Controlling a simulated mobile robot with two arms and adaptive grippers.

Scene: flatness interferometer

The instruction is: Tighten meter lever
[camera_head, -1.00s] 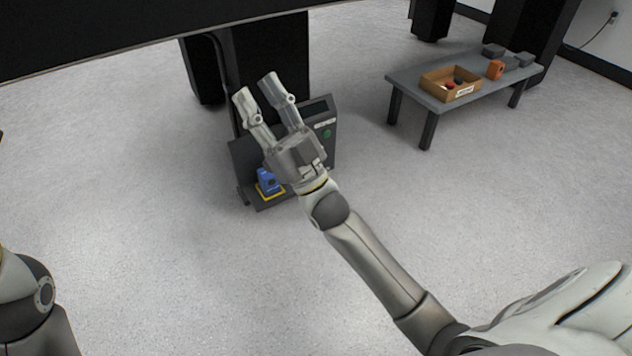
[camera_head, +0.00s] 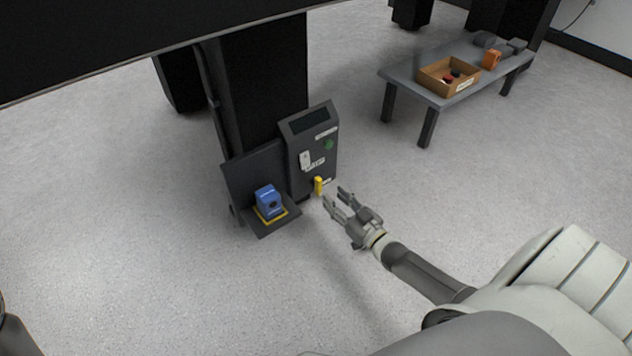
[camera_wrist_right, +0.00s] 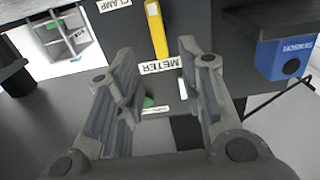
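The yellow meter lever (camera_head: 318,186) is low on the front of the dark meter box (camera_head: 298,146). In the right wrist view the yellow lever (camera_wrist_right: 156,30) is a straight bar beyond the fingertips, close to a white METER label (camera_wrist_right: 160,66). My right gripper (camera_head: 335,196) is open and empty, just right of the lever in the head view. In the wrist view the right gripper (camera_wrist_right: 155,62) has its fingers spread, with the label showing between them. I see no contact with the lever. My left gripper is out of view.
A blue sensor (camera_head: 268,200) sits on a yellow-edged base on a dark shelf left of the lever; the wrist view shows the sensor (camera_wrist_right: 286,58) at right. A grey table (camera_head: 398,76) holds a box (camera_head: 437,84) at back right. Floor in front is clear.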

